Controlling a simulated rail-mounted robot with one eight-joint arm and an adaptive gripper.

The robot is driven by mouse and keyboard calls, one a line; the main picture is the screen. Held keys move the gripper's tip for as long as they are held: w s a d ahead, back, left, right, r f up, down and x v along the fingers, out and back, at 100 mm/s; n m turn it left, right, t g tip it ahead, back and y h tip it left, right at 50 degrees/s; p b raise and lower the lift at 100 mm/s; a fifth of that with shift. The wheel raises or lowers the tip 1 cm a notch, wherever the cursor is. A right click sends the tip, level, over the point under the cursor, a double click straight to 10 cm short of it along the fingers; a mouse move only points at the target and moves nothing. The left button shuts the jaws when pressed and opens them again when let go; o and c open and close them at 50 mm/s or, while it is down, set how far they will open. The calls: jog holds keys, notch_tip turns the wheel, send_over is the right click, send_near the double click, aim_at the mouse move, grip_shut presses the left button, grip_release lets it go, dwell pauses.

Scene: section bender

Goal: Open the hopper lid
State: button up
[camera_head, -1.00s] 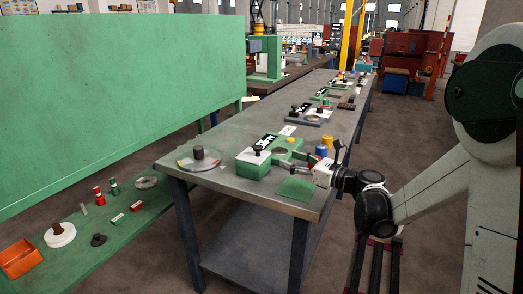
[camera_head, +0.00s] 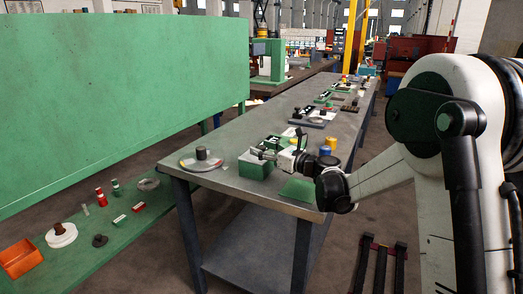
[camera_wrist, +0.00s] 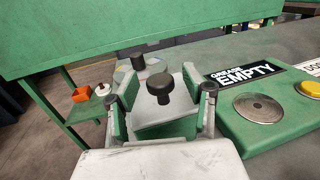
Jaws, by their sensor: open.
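The hopper is a green box (camera_head: 254,171) on the near end of the grey bench. Its lid is a pale grey plate (camera_wrist: 150,112) with a black round knob (camera_wrist: 160,86), and it appears closed. My gripper (camera_head: 258,153) is over the box, reaching in from the right. In the wrist view my gripper's (camera_wrist: 160,95) open fingers stand on either side of the knob, with visible gaps. I cannot tell whether they touch the lid.
A "GREASE EMPTY" label (camera_wrist: 243,73) and a metal disc (camera_wrist: 258,108) lie right of the lid. A clear round cover with a black knob (camera_head: 202,154) stands left of the box. A green panel (camera_head: 120,90) rises at left.

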jog(key=shift+w+a, duration=0.15)
jog(key=shift+a, duration=0.1)
grip_shut()
jog(key=shift+d+r, duration=0.1)
jog(key=shift+d, duration=0.05)
